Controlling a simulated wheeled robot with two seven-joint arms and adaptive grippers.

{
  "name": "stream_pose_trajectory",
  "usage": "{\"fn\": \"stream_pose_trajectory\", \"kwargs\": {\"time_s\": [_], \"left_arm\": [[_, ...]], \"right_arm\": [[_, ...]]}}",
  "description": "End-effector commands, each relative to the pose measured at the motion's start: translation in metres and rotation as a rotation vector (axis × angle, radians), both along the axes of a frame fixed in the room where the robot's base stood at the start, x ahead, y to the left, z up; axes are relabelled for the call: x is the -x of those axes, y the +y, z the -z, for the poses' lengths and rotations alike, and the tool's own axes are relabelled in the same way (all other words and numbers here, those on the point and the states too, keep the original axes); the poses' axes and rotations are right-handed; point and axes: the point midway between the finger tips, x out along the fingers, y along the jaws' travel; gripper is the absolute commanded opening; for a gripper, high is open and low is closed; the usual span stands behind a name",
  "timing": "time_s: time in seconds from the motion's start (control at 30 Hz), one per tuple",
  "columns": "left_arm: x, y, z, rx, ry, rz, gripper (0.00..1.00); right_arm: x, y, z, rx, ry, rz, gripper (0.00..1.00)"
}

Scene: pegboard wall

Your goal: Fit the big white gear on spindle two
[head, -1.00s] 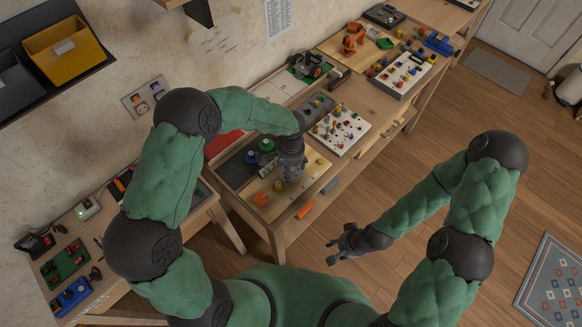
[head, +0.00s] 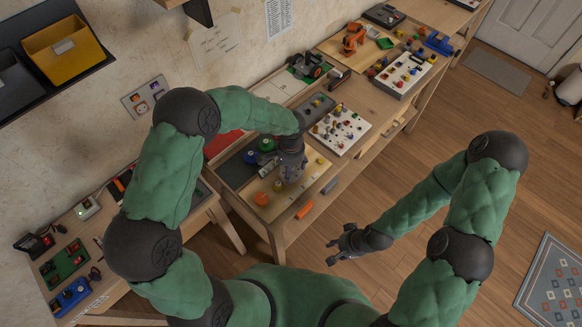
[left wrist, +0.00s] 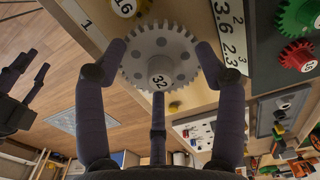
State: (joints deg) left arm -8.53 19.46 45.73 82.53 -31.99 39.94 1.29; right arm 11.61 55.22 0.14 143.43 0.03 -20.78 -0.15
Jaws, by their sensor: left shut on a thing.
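The big white gear (left wrist: 160,58), marked 32, shows in the left wrist view as a toothed disc with several round holes. My left gripper (left wrist: 158,85) is shut on it, with fingers at its left, right and lower edges. In the head view my left gripper (head: 290,178) is over the pale gear board (head: 312,170) and hides the gear. Spindle two is not visible; I cannot tell whether the gear touches the board or a spindle. My right gripper (head: 337,250) is open and empty, in front of the table; it also shows in the left wrist view (left wrist: 28,88).
A yellow gear (left wrist: 122,6) marked 16 sits near the board's label 1 (left wrist: 87,22). A green gear (left wrist: 298,16) and red gear (left wrist: 298,56) lie on the dark area beside the board. A white pegged panel (head: 340,130) stands further right.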

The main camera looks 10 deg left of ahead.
Motion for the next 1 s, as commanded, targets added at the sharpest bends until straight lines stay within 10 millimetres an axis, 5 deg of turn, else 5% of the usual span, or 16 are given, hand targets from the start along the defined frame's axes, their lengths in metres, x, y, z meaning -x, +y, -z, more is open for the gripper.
{"fn": "stream_pose_trajectory", "kwargs": {"time_s": [1.0], "left_arm": [[0.000,0.000,0.014,0.000,0.000,0.000,0.47]], "right_arm": [[0.000,0.000,0.011,0.000,0.000,0.000,0.40]]}}
